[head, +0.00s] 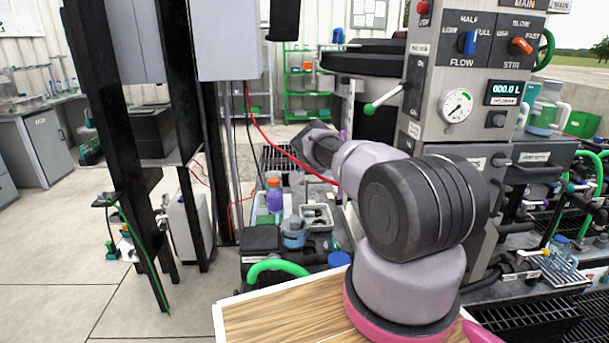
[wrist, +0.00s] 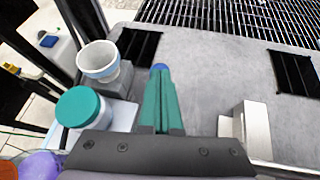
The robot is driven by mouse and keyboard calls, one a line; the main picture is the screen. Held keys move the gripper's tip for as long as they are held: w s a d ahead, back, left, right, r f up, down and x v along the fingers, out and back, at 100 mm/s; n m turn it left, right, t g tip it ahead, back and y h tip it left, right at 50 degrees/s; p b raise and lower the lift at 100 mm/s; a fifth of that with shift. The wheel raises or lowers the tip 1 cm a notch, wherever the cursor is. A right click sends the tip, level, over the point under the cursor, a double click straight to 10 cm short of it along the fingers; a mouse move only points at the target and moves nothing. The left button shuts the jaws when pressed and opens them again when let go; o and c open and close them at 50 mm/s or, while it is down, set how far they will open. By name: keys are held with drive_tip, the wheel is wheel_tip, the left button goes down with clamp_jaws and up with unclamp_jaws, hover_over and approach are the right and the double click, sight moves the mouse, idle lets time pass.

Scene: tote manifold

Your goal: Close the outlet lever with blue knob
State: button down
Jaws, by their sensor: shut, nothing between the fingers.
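In the wrist view my gripper (wrist: 161,72) has its two teal fingers together, with nothing between them. A small blue rounded thing (wrist: 160,66) shows at the fingertips; I cannot tell whether it is the outlet lever's knob or whether the fingers touch it. Grey worktop lies around the fingers. In the head view my fingers cannot be made out at the far end of my arm. A blue round thing (head: 339,259) sits low beside my arm; I cannot tell whether it is the lever's knob. The lever's arm is not clearly seen.
The panel has a blue flow knob (head: 468,42), an orange stir knob (head: 520,46) and a green-tipped lever (head: 369,109). In the wrist view a white cup (wrist: 98,62) and a teal-lidded jar (wrist: 84,107) stand left, a metal block (wrist: 250,130) right. Worktop between is clear.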

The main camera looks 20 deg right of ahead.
drive_tip(key=shift+w+d+f, duration=0.1)
drive_tip(key=shift+w+f, duration=0.3)
drive_tip(key=shift+f, duration=0.05)
idle(0.5)
